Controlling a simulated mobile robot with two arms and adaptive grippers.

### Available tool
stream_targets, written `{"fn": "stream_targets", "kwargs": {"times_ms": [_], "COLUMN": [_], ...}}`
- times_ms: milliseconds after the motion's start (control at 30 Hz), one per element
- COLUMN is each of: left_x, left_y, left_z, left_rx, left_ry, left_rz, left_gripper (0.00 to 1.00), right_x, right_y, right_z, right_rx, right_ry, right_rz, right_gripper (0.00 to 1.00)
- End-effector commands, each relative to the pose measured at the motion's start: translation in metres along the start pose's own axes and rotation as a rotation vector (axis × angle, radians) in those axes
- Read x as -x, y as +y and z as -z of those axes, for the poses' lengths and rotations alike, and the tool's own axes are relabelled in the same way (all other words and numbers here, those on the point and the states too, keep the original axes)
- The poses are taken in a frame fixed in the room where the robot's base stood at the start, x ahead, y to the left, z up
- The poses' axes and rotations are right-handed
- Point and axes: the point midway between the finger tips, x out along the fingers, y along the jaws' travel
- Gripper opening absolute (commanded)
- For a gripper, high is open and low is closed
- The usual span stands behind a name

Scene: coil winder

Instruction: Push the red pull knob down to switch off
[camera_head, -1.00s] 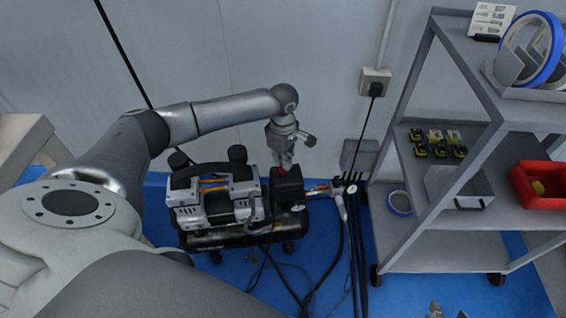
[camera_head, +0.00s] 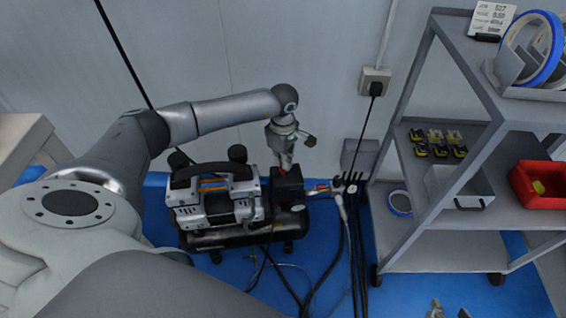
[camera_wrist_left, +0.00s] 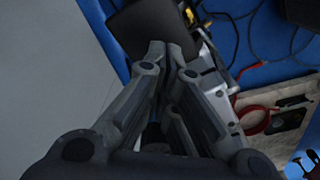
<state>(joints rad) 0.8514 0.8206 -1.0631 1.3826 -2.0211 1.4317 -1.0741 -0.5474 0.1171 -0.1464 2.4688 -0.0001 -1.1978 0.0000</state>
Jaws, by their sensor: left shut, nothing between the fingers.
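The red pull knob (camera_head: 281,170) shows only as a small red spot on top of the black switch box (camera_head: 288,186) of the compressor. My left gripper (camera_head: 287,166) points down at the knob from above, shut and empty, and hides most of it. I cannot tell whether the fingers touch it. In the left wrist view, my left gripper (camera_wrist_left: 172,52) has its fingertips together over the black box (camera_wrist_left: 150,22); the knob is hidden there. My right gripper (camera_head: 446,310) shows only partly at the bottom edge; its opening is unclear.
The compressor (camera_head: 213,213) with a black handle stands on the blue floor against the wall. Black cables and hoses (camera_head: 352,240) run down to its right. A grey shelf rack (camera_head: 440,243) with a red bin (camera_head: 537,197) stands at the right.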

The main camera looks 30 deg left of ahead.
Motion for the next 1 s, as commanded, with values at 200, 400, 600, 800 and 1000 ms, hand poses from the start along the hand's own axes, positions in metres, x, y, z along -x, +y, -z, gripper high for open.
{"fn": "stream_targets", "kwargs": {"times_ms": [200,400,600,800,1000], "left_x": [-0.002,-0.003,-0.004,-0.005,-0.006], "left_y": [0.0,0.0,0.0,0.0,0.0], "left_z": [0.0,0.0,0.0,0.0,0.0], "left_rx": [0.0,0.0,0.0,0.0,0.0], "left_ry": [0.0,0.0,0.0,0.0,0.0], "left_rz": [0.0,0.0,0.0,0.0,0.0], "left_gripper": [0.0,0.0,0.0,0.0,0.0], "right_x": [-0.001,-0.002,-0.003,-0.004,-0.004], "right_y": [-0.001,-0.001,-0.002,-0.002,-0.003], "right_z": [0.005,0.01,0.015,0.021,0.023], "right_rx": [0.001,0.002,0.003,0.003,0.003], "right_ry": [0.026,0.045,0.067,0.089,0.104], "right_rz": [0.001,0.003,0.003,0.004,0.005], "right_gripper": [0.4,0.4,0.4,0.4,0.4]}}
